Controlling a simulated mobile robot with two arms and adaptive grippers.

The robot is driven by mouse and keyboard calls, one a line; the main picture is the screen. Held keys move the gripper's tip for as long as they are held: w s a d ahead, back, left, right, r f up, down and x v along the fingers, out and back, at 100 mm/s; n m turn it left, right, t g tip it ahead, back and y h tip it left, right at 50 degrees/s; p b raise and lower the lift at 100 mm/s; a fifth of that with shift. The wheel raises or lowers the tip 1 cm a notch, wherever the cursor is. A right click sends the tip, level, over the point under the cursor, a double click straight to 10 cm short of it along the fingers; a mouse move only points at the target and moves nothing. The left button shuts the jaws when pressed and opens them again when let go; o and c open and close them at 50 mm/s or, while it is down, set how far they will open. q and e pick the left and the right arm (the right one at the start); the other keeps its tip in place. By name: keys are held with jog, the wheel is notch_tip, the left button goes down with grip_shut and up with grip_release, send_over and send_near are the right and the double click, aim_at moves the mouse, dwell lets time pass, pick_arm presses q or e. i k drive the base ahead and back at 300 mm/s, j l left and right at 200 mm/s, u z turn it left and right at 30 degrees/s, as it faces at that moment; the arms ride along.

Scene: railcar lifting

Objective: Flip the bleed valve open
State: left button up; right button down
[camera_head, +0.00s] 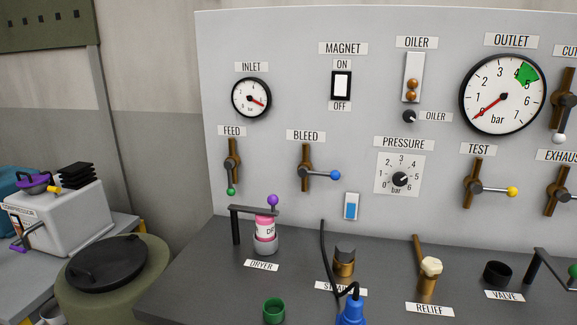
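The bleed valve (305,174) is on the upright grey panel under the BLEED label (305,135). It has a vertical brown pipe and a grey lever ending in a blue ball (335,175). The lever points right, nearly level, across the pipe. Neither of my grippers is in view, and nothing covers the valve.
The feed valve (232,162) hangs lever-down at left; the test valve (473,184) points right. Below, the dark bench (205,285) holds the pink-and-grey dryer (265,235) under a bracket, a blue object (351,312) with a black line, and the relief valve (428,280).

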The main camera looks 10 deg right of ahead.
aim_at(303, 171)
jog(key=i+j+z, duration=0.1)
jog(key=j, duration=0.3)
jog(key=i+j, duration=0.15)
jog(key=j, duration=0.25)
jog(key=i+j+z, duration=0.15)
jog(key=j, duration=0.6)
jog(key=i+z, duration=0.05)
